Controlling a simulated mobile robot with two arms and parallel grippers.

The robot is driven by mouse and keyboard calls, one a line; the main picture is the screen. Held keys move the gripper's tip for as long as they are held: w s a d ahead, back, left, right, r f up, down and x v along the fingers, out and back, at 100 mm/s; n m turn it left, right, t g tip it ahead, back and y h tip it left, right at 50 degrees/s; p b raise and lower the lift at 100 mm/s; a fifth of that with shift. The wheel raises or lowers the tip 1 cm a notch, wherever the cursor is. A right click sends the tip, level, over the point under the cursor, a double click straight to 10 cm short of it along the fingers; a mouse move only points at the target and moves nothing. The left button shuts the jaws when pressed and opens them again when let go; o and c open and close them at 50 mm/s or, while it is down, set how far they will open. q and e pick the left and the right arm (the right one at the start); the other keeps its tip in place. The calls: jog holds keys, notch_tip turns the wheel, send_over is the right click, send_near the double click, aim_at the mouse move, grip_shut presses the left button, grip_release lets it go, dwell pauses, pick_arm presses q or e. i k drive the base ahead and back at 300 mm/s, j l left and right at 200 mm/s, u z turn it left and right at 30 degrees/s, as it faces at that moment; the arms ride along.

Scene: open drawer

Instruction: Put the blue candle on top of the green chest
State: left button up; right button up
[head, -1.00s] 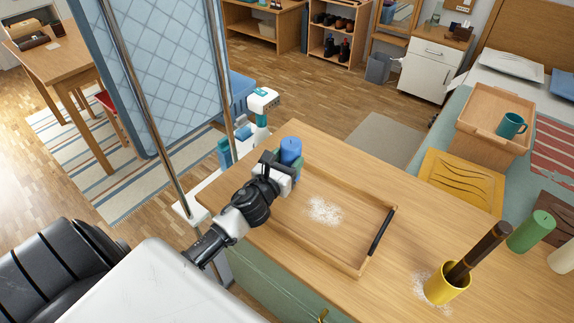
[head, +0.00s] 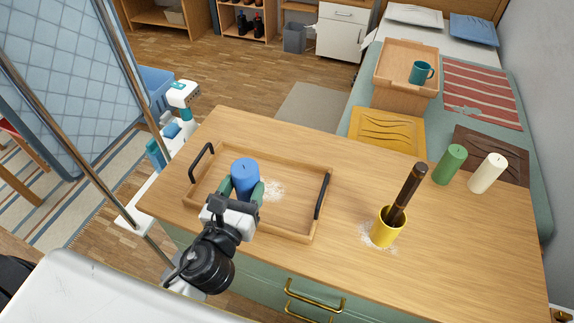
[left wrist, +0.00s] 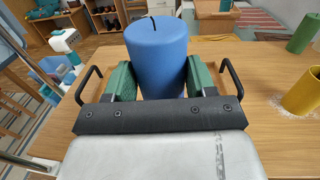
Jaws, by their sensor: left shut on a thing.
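The blue candle (head: 245,172) is upright between the green fingers of my left gripper (head: 242,190). The left wrist view also shows the candle (left wrist: 157,58) with a finger on each side. My left gripper is shut on it, over the left part of a wooden tray. Whether the candle's base touches the tray is hidden by the gripper. The green chest (head: 268,284) has a wooden top and brass drawer handles. The tray (head: 290,228) lies on this top. My right gripper is not in view.
White powder lies in the tray and around a yellow cup (head: 383,232) holding a dark brown stick (head: 408,190). A green candle (head: 449,164) and a cream candle (head: 488,173) stand at the top's far right. The front right of the top (head: 470,260) is clear.

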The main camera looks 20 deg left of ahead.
aim_at(446, 255)
jog(key=z, duration=1.05)
jog(key=l, duration=0.4)
jog(key=i+l+z, duration=0.1)
jog(key=l, duration=0.3)
jog(key=i+l, duration=0.1)
jog(key=l, duration=0.3)
jog(key=z, duration=0.05)
